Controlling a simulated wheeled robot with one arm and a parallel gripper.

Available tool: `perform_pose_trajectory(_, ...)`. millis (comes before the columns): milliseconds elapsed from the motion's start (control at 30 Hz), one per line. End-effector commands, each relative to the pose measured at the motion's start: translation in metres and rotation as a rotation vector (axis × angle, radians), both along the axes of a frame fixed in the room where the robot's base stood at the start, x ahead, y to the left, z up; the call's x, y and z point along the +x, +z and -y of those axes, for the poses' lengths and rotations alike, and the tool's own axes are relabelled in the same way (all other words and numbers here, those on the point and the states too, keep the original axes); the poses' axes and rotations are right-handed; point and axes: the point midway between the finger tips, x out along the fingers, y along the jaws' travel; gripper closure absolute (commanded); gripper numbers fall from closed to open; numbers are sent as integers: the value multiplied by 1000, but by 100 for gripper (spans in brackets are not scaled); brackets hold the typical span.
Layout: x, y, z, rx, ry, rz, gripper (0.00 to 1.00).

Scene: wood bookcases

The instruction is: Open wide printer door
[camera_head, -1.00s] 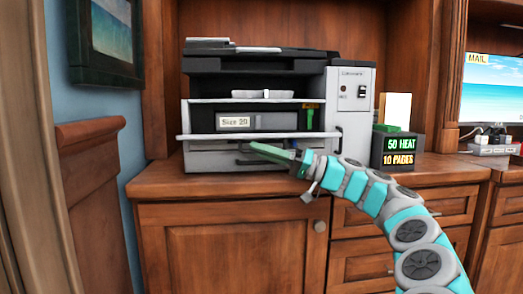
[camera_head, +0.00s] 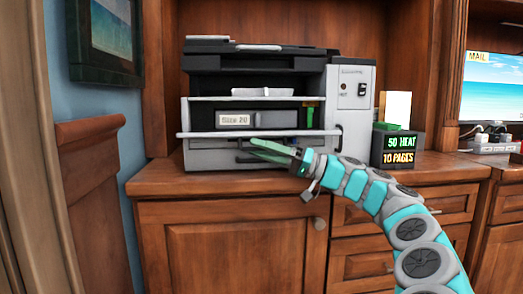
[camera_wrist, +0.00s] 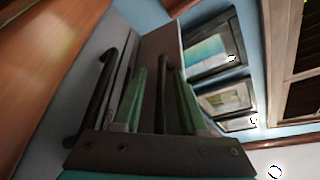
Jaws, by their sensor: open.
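The printer (camera_head: 350,128) stands on the wood counter. A pale ledge (camera_head: 200,134) sticks out across its front, below a dark bay with a "Size 20" cartridge (camera_head: 234,120). Below the ledge is a grey front panel (camera_head: 205,159) with dark handle parts, partly hidden by my gripper. My gripper (camera_head: 254,149) is open and empty in front of this panel, its green fingers pointing left. In the wrist view, my gripper (camera_wrist: 163,84) has its fingers spread, with a dark bar (camera_wrist: 161,98) between them. Another dark handle (camera_wrist: 97,90) is left of them. I cannot tell whether they touch.
A box reading "50 HEAT" and "10 PAGES" (camera_head: 398,152) stands right of the printer. Wood cabinet doors (camera_head: 230,256) lie below the counter. A monitor (camera_head: 494,88) is at right. Counter left of the printer is clear (camera_head: 153,184).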

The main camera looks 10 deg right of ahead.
Motion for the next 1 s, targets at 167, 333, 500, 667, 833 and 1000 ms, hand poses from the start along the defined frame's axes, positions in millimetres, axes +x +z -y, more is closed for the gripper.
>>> perform_pose_trajectory(167, -1, -1, 5, 1, -2, 1, 56)
perform_pose_trajectory(333, -6, -5, 22, 1, -2, 1, 56)
perform_pose_trajectory(500, -12, -13, 49, 1, -5, 1, 56)
perform_pose_trajectory(667, -18, -20, 67, 1, -1, 0, 56)
perform_pose_trajectory(833, -20, -23, 72, -1, 1, 0, 56)
perform_pose_trajectory(1000, -20, -23, 72, -1, 1, 0, 56)
